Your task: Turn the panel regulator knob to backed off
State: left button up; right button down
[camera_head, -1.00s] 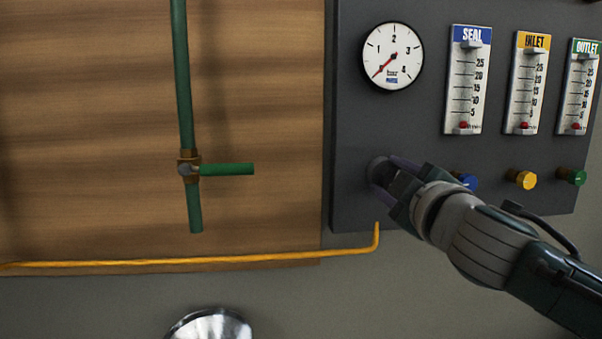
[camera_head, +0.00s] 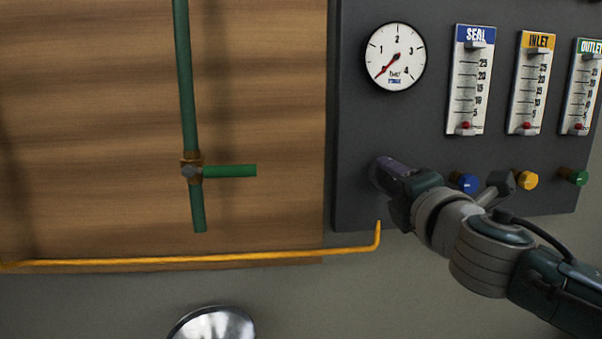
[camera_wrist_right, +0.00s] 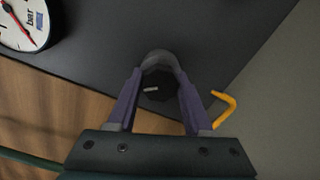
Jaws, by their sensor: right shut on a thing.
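The panel regulator knob (camera_wrist_right: 155,86) is dark and round with a short white mark on its face. In the right wrist view it sits between the two purple-grey fingers of my right gripper (camera_wrist_right: 160,82), which is shut on it. In the head view my right gripper (camera_head: 387,172) reaches the lower left of the dark panel (camera_head: 352,130) and hides the knob. The pressure gauge (camera_head: 396,57) above has its red needle at about 0. It shows partly in the right wrist view (camera_wrist_right: 24,20). My left gripper is not in view.
Blue (camera_head: 466,183), yellow (camera_head: 527,180) and green (camera_head: 574,177) knobs sit right of the gripper, below the flowmeters. My forearm passes below them. A yellow pipe (camera_head: 200,259) ends just below the gripper. A green pipe (camera_head: 184,90) with a valve runs down the wooden board.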

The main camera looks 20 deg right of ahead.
jog(key=n+p, duration=0.1)
jog(key=n, duration=0.4)
jog(key=shift+n, duration=0.3)
jog(key=n+p, duration=0.1)
jog(key=n, duration=0.2)
jog(key=shift+d+n, duration=0.1)
jog(key=shift+n, duration=1.2)
jog(key=shift+c, duration=1.5)
grip_release()
jog(key=shift+f, duration=0.1)
jog(key=shift+s+p, duration=0.1)
jog(key=shift+p, duration=0.2)
